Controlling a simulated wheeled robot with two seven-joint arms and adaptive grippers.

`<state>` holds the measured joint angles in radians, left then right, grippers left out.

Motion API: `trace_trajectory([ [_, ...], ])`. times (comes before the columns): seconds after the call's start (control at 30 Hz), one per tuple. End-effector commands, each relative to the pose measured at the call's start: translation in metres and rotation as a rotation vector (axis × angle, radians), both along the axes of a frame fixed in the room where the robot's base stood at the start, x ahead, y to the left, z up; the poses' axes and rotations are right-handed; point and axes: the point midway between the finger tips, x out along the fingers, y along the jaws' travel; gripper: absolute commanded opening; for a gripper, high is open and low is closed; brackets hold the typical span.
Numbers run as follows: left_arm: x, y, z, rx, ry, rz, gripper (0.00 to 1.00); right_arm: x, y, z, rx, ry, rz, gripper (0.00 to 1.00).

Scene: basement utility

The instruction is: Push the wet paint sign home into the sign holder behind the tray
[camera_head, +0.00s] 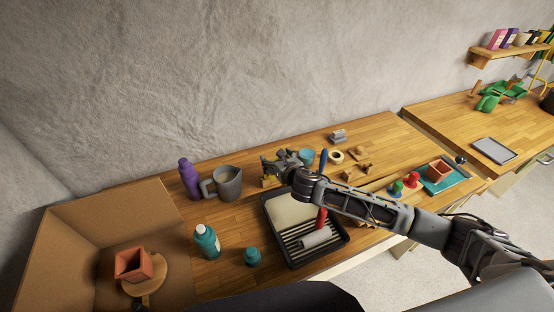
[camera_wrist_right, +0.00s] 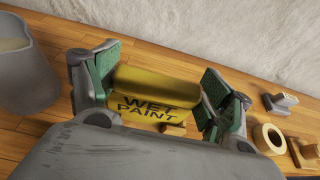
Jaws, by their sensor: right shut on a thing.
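The yellow wet paint sign (camera_wrist_right: 148,92) sits between the green pads of my right gripper (camera_wrist_right: 158,85), which is shut on it. A small wooden piece (camera_wrist_right: 173,129), perhaps the sign holder, shows just below the sign in the wrist view. The sign's lower edge is partly hidden, so I cannot tell how deep it sits in the holder. My left gripper is not in view.
A grey jug (camera_head: 228,184) and purple bottle (camera_head: 188,178) stand left of my right gripper. A teal bottle (camera_head: 206,243) and teal jar (camera_head: 252,257) stand left of the tray. A tape roll (camera_head: 336,157) lies to the right. A roller (camera_head: 316,238) lies in the tray.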

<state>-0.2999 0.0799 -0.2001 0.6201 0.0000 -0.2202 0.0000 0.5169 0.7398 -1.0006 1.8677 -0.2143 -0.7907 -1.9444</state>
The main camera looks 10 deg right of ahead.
Motion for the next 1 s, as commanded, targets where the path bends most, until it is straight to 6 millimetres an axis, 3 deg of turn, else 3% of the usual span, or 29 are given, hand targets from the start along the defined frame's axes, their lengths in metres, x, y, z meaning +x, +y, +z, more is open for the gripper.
trace_trajectory([
  [0.07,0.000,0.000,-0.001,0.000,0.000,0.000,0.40,0.000,0.000,-0.004,-0.001,0.003,0.000,0.55],
  [0.1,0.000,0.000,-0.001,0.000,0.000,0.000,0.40,-0.001,0.000,-0.003,-0.001,0.003,0.000,0.84],
  [0.23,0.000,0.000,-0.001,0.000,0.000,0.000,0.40,-0.001,0.000,-0.003,-0.001,0.004,0.000,1.00],
  [0.73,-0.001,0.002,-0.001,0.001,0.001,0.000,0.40,0.000,0.000,0.000,-0.001,0.003,0.000,1.00],
  [1.0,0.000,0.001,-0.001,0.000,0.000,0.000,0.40,0.000,0.000,0.024,-0.001,0.000,0.000,1.00],
])
